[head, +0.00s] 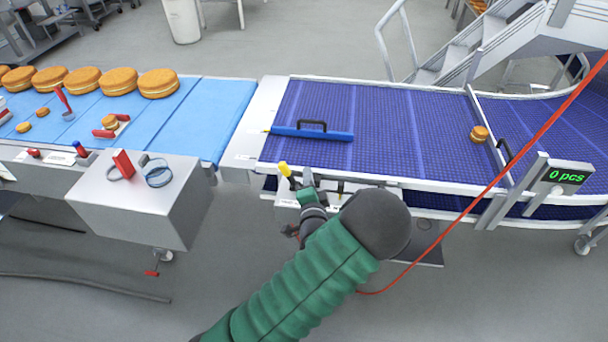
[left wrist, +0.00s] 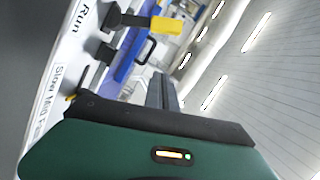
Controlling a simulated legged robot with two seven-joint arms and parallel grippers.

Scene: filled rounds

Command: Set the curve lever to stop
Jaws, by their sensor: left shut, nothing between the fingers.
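A lever with a yellow handle (head: 284,169) stands on the control panel (head: 289,196) at the near edge of the blue belt conveyor. In the left wrist view the yellow handle (left wrist: 166,26) sits on a dark stem close to the printed word "Run". My green forearm hides part of the panel. My right gripper is not in view.
A small filled round (head: 479,134) sits farther right. A red cable (head: 480,195) crosses the right side. A grey box (head: 140,205) stands left, with open floor between.

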